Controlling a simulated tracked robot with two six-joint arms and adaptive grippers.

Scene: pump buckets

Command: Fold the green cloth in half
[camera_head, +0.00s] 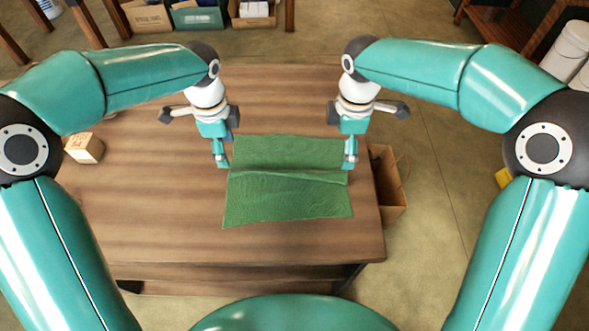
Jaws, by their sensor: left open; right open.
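The green cloth (286,204) lies on the wooden table (165,215), with a raised fold or crease running across its middle from left to right. Part of the cloth lies flat beyond the crease and part lies nearer to me. My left gripper (222,163) is open at the cloth's left edge, near the left end of the crease. My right gripper (349,163) is open at the right edge, near the right end of the crease. I cannot tell whether the fingertips touch the cloth.
A small wooden block (84,148) sits at the table's left side. A cardboard box (388,184) stands on the floor by the table's right edge. Boxes, one of them green (198,15), stand on the floor beyond the table.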

